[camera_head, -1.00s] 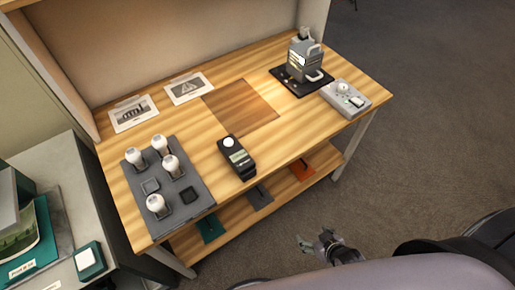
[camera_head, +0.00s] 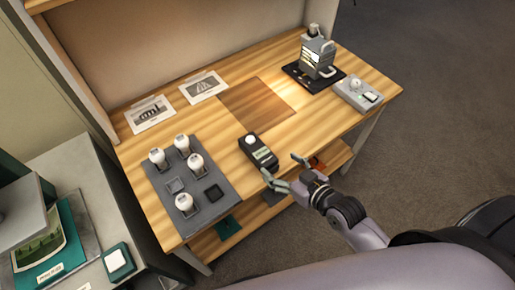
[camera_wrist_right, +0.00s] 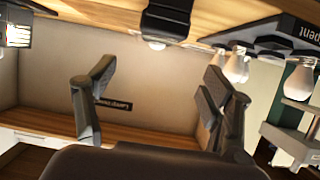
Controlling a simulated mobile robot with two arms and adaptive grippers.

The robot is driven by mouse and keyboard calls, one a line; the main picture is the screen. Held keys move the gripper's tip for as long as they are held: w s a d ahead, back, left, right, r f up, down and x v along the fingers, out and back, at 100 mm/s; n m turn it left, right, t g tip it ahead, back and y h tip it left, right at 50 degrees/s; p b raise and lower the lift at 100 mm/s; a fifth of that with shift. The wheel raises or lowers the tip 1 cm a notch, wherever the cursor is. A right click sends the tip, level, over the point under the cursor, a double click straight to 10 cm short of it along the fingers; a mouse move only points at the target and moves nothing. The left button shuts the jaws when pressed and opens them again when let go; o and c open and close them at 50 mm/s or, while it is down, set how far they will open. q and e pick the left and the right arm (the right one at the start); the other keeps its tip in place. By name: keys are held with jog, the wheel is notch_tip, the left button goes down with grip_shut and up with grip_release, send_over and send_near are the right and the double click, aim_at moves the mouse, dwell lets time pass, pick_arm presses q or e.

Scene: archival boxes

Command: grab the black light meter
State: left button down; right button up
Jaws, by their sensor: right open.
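The black light meter (camera_head: 260,152) lies on the wooden table near its front edge, its white round dome toward the back. In the right wrist view the meter (camera_wrist_right: 167,20) shows at the top centre, upside down in the picture. My right gripper (camera_head: 283,170) is open and empty at the table's front edge, just in front and to the right of the meter, apart from it or nearly so. In the right wrist view its fingers (camera_wrist_right: 160,95) are spread with nothing between them. My left gripper is not in view.
A grey tray (camera_head: 218,212) with several white bulbs stands left of the meter. A grey device on a black mat (camera_head: 293,70) and a grey control box (camera_head: 357,93) stand at the right. Two picture cards (camera_head: 150,115) lie at the back. A darker wood patch (camera_head: 257,103) behind the meter is clear.

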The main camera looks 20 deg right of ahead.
aim_at(259, 150)
jog(key=x, duration=0.6)
jog(key=shift+w+p, duration=0.1)
jog(key=shift+p, duration=0.25)
jog(key=p+x, duration=0.1)
jog(key=x, duration=0.3)
jog(key=shift+d+f, duration=0.1)
jog(key=shift+f, duration=0.1)
jog(key=shift+w+a+f, duration=0.2)
jog(key=shift+w+f, duration=0.1)
jog(key=shift+w, duration=0.2)
jog(key=c, duration=1.4)
